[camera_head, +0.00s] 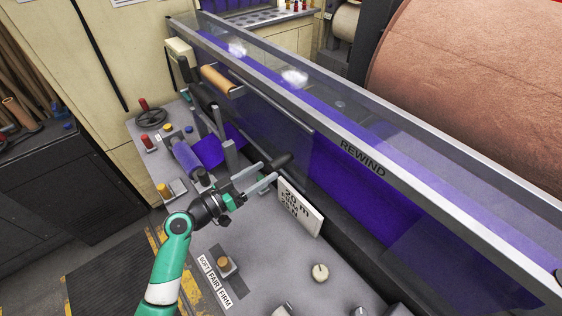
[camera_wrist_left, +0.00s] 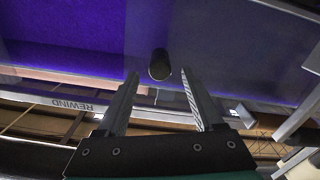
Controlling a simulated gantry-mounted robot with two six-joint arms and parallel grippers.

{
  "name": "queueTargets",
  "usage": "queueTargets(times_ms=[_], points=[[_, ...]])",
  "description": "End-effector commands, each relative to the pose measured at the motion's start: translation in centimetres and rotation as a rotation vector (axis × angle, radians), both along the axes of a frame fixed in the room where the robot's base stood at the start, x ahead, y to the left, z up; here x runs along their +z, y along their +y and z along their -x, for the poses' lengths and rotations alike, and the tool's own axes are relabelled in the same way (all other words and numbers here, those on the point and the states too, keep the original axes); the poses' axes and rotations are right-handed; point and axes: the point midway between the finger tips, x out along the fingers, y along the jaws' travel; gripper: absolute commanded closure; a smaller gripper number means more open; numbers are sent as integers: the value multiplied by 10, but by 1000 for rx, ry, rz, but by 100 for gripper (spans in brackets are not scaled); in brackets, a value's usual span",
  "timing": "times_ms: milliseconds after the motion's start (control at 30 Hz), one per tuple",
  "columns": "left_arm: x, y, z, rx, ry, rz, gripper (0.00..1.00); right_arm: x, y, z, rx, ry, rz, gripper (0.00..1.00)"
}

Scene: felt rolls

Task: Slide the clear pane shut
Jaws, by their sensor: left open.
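The clear pane (camera_head: 285,132) stands upright along the front of the rewind machine, with purple felt showing dimly through it. To its right the purple felt (camera_head: 345,190) shows brighter and uncovered. A dark rounded handle (camera_head: 281,160) sticks out from the pane near its right edge. My left gripper (camera_head: 268,175) is open, its fingertips close to the handle. In the left wrist view the dark handle (camera_wrist_left: 159,65) lies just beyond and between the two open fingers (camera_wrist_left: 160,85), with no contact visible. My right gripper is not in view.
The grey console holds a purple roll (camera_head: 189,159), upright posts and several coloured knobs. A metal rail marked REWIND (camera_head: 365,160) runs above. A cream knob (camera_head: 320,272) sits at the front.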

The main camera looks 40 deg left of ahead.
Motion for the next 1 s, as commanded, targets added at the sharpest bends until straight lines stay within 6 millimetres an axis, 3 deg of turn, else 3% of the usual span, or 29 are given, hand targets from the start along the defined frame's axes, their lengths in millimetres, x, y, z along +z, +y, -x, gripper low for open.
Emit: queueTargets(times_ms=[100, 300, 667, 1000], points=[[1, -5, -28, -5, -1, -1, 31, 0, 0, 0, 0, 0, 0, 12], [0, -8, -59, -2, -1, -1, 31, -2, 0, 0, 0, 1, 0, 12], [0, -8, -66, 0, 0, -1, 33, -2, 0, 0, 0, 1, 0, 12], [0, -9, -66, 0, 0, -1, 94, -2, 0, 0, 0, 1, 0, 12]])
